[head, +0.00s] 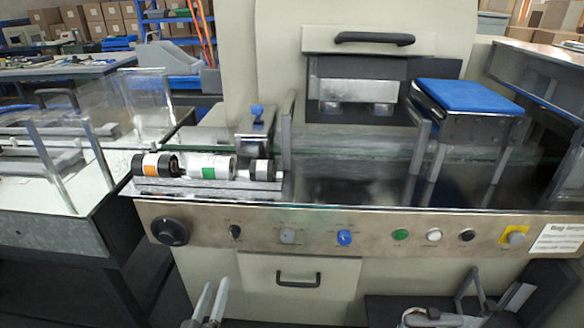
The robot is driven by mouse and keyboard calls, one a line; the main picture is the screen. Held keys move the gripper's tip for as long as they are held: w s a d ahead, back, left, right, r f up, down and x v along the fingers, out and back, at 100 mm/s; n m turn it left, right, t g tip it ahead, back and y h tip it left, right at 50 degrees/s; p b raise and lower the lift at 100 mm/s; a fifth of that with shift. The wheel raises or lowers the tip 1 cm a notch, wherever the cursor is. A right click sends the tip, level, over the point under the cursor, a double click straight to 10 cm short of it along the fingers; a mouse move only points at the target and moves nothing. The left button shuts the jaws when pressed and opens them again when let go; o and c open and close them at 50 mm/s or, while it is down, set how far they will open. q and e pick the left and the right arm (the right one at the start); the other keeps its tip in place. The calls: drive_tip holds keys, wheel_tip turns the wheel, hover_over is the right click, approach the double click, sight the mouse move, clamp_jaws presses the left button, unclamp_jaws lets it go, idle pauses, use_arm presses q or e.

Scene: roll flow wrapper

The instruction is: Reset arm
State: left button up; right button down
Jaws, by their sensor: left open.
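My left gripper (214,284) shows at the bottom edge, left of centre. Its two pale fingers point up with a narrow gap between them. It is open and nothing shows between the fingers. It is in front of the machine's lower front, below the control panel (290,236).
A blue-topped part (468,96) stands at right. A drawer handle (298,280) is below the panel.

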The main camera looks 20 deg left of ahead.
use_arm(q)
drive_tip(key=s+d+f+m+g+h+p, duration=0.1)
drive_tip(key=s+d+f+m+g+h, duration=0.2)
drive_tip(key=f, duration=0.7)
drive_tip(key=s+d+f+m+g+h+p, duration=0.1)
drive_tip(key=s+d+f+m+g, duration=0.3)
drive_tip(key=f, duration=0.6)
drive_tip(key=s+a+f+m+g, duration=0.1)
drive_tip(key=s+f+g, duration=0.3)
drive_tip(key=s, duration=0.6)
drive_tip(key=s+a+f+m+g+p, duration=0.1)
drive_tip(key=s+f+m+g, duration=0.2)
drive_tip(key=s+f, duration=0.5)
drive_tip(key=shift+s+g+y, duration=0.3)
drive_tip(key=shift+s+g, duration=0.3)
drive_tip(key=shift+s, duration=0.55)
use_arm(e)
drive_tip(key=s+d, duration=0.3)
drive_tip(key=s, duration=0.2)
drive_tip(key=shift+s+d+f, duration=0.2)
drive_tip(key=shift+s+f, duration=0.15)
drive_tip(key=shift+f, duration=0.1)
